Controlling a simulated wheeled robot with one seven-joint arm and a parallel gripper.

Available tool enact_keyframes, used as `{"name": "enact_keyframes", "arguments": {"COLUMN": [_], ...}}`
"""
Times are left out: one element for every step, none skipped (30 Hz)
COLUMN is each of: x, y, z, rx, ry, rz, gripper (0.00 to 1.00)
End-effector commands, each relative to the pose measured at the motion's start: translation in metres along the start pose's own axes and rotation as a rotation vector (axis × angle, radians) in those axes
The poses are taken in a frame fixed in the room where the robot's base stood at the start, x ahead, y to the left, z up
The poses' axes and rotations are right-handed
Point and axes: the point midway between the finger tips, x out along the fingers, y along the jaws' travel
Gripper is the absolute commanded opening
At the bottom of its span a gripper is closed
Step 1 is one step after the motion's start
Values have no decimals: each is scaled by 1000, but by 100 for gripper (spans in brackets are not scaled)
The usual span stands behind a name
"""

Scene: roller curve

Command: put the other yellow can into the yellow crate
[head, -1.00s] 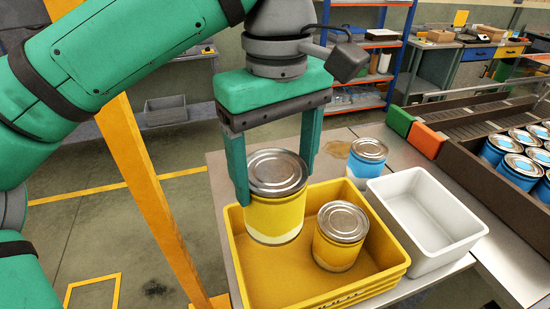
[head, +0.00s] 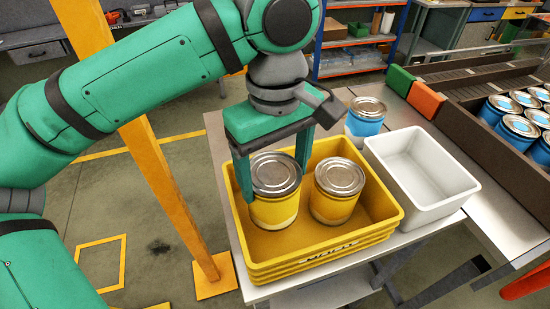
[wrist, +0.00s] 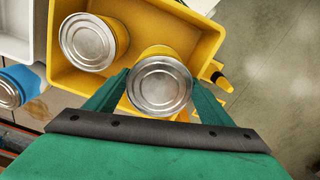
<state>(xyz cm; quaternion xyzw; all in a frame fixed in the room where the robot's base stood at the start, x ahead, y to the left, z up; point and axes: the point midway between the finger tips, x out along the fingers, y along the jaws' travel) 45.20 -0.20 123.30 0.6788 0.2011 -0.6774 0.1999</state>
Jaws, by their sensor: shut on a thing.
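My gripper (head: 272,170) is shut on a yellow can (head: 274,208) with a silver lid. The can is upright inside the yellow crate (head: 318,262), in its left part; whether its base touches the crate floor is hidden. Another yellow can (head: 334,206) stands upright in the crate, just right of the held one, with a small gap. In the wrist view, the held can (wrist: 160,85) sits between the fingers (wrist: 163,88), and the other can (wrist: 92,42) is to its left.
An empty white crate (head: 460,200) stands right of the yellow crate on the grey table (head: 219,150). A blue can (head: 365,119) stands behind it. Several blue cans (head: 515,128) sit on the conveyor at right. A yellow post (head: 165,190) rises at left.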

Motion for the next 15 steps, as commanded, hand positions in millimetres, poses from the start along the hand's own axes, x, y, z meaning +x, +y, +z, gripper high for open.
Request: {"name": "enact_keyframes", "arguments": {"x": [6,9,13,16,19,23,26,28,32,34,36,39,41,43,45], "y": [0,0,0,0,0,0,0,0,0,0,0,0,0,0,0], "z": [0,0,0,0,0,1,1,0,0,0,0,0,0,0,0], "rx": [1,1,0,0,1,1,1,1,0,0,0,0,0,0,0], "ry": [-1,-2,-2,-2,-2,-2,-2,-2,-1,-1,-1,-1,-1,-1,-1], "rz": [-1,0,1,1,1,1,0,0,1,1,1,0,0,0,0], "gripper": [32,32,32,32,32,32,32,32,32,32,32,32,32,32,32]}}
